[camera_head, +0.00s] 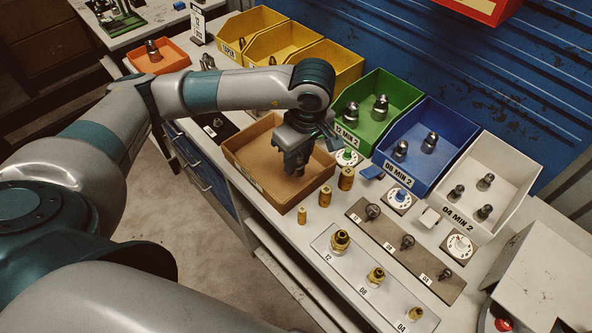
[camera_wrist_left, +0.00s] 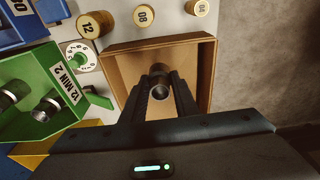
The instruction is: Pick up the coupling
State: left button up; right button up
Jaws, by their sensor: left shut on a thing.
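My left gripper (camera_head: 293,165) is down at the brown cardboard tray (camera_head: 247,137) on the bench. In the left wrist view my left gripper (camera_wrist_left: 160,95) is shut on a dark metal coupling (camera_wrist_left: 160,82), which sits between its fingers over the tray (camera_wrist_left: 205,75). In the head view the gripper hides the held coupling. Other dark couplings stand in the green bin (camera_head: 366,122), the blue bin (camera_head: 447,133) and the white bin (camera_head: 507,190). My right gripper is not in view.
Brass cylinders (camera_head: 326,196) stand just right of the tray. A plate of brass fittings (camera_head: 350,278) and a darker plate of fittings (camera_head: 390,235) lie nearer the front. Yellow bins (camera_head: 283,44) stand at the back. White dials (camera_head: 398,198) sit before the bins.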

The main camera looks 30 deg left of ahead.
pick_arm(q)
jog(key=s+d+r+b, duration=0.3)
jog(key=d+r, duration=0.3)
jog(key=d, duration=0.4)
jog(key=shift+s+d+r, duration=0.2)
jog(key=shift+d, duration=0.2)
jog(key=w+a+r+m, duration=0.1)
jog(key=w+a+m, duration=0.1)
jog(key=a+m, duration=0.2)
jog(key=w+a+r+m+t+h, duration=0.1)
jog(key=w+a+m, duration=0.1)
jog(key=m, duration=0.8)
jog(key=shift+w+a+r+h, duration=0.25)
jog(key=shift+a+r+h, duration=0.1)
jog(key=shift+a, duration=0.5)
jog(key=shift+d, duration=0.1)
